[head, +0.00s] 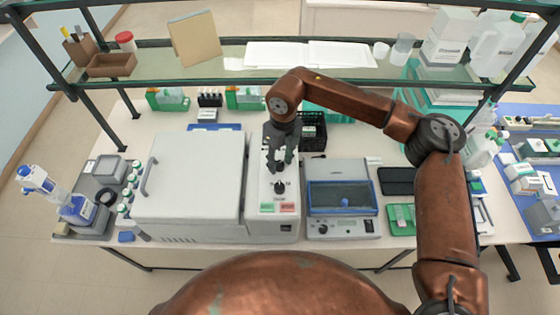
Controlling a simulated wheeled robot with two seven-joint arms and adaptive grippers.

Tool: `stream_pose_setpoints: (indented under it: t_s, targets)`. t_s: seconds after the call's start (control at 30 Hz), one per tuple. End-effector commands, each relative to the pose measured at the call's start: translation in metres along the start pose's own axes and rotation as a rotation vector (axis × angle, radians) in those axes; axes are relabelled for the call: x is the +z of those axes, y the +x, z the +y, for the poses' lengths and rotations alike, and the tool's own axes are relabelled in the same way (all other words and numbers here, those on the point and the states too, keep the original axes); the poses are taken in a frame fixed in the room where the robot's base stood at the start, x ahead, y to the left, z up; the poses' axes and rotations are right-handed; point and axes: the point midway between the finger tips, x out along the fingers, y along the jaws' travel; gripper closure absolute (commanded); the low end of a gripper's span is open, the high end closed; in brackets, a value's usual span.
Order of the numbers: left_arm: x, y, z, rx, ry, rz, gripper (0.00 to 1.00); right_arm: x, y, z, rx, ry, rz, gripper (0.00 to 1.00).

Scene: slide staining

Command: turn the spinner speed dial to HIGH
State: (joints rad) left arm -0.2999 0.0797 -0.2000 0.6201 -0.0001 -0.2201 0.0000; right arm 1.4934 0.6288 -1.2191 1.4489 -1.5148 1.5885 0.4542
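The spinner is a big white box with a closed grey lid (190,180) on the left and a narrow control panel (262,190) on its right side. The panel carries a black dial (279,187), with a green button (267,208) and a red button (287,208) in front of it. My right gripper (280,166) points down over the panel, just behind this dial. A dark knob-like shape shows between its fingertips; whether the fingers touch it is unclear. Dial labels are too small to read. My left gripper is not in view.
A small device with a blue window (342,198) stands right of the panel. A black basket (313,132) is behind it. Several bottles (128,190) stand left of the spinner. A glass shelf (225,62) with boxes spans the back, above the bench.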

Motion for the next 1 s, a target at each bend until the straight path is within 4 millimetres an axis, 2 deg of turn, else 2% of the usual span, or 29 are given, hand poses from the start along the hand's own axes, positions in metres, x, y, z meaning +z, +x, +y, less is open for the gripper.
stream_pose_setpoints:
  t_s: [0.3, 0.43, 0.57, 0.8, 1.0]
  targets:
    - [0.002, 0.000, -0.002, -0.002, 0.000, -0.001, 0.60, 0.000, 0.000, 0.000, 0.000, -0.002, 0.001, 0.59]
    - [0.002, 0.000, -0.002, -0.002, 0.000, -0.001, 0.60, 0.000, -0.009, 0.000, -0.001, -0.001, -0.001, 0.59]
    - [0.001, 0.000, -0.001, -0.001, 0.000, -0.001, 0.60, 0.001, -0.031, 0.001, 0.000, -0.002, -0.002, 0.59]
    - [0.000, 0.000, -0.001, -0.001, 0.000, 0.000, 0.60, 0.001, -0.082, 0.000, 0.000, -0.001, -0.002, 0.59]
    - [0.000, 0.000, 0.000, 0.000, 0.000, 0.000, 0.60, 0.001, -0.110, 0.000, 0.000, 0.000, 0.000, 0.59]
